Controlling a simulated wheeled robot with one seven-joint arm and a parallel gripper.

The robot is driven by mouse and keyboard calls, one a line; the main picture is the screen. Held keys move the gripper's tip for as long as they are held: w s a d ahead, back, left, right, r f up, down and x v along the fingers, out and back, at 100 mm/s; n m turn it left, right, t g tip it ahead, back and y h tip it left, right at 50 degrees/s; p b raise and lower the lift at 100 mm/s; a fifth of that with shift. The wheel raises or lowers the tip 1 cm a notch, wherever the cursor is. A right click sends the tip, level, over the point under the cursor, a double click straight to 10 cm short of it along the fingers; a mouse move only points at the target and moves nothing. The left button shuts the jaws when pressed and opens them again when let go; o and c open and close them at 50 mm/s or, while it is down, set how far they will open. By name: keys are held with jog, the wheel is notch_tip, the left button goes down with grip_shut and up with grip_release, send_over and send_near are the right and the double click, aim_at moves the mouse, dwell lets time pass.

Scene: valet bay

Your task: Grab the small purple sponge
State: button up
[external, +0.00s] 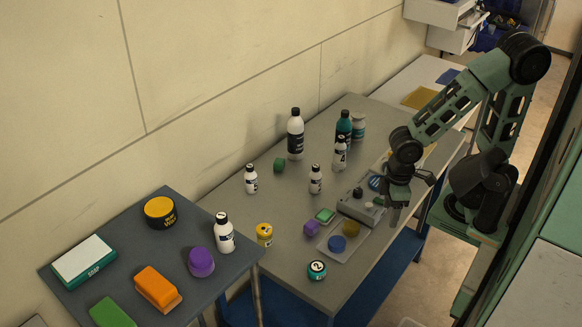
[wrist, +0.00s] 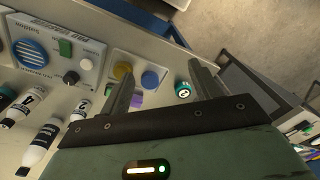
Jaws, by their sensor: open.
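A small purple block (external: 311,228), which looks like the small sponge, lies on the grey table beside a green block. In the wrist view a purple patch (wrist: 137,99) shows just right of the left finger, partly hidden by it. My gripper (external: 393,208) is open and empty, up and to the right of the purple block in the external view, above the right side of the table. In the wrist view my two fingers (wrist: 163,68) are spread wide with nothing held between them. A larger, rounded purple object (external: 201,262) sits on the dark side table.
A plate with yellow and blue discs (external: 346,255) lies beside the purple block, with a control box (external: 362,203) behind. A teal jar (external: 317,270) and yellow jar (external: 265,234) stand near. Several bottles, including a large white one (external: 295,135), stand further back.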

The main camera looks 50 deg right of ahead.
jog(key=n+t+h+p, duration=0.1)
jog(key=n+t+h, duration=0.1)
jog(key=n+h, duration=1.05)
send_over(311, 224)
jog(key=s+a, duration=0.1)
jog(key=a, duration=0.3)
notch_tip(311, 224, down, 9)
jog(key=f+p, duration=0.1)
jog(key=f, duration=0.3)
jog(key=shift+a+f, duration=0.2)
notch_tip(311, 224, down, 3)
jog(key=shift+r+p, duration=0.15)
jog(key=shift+p, duration=0.4)
jog(key=shift+p+x, duration=0.35)
jog(key=shift+x, duration=1.15)
jog(key=c, duration=1.1)
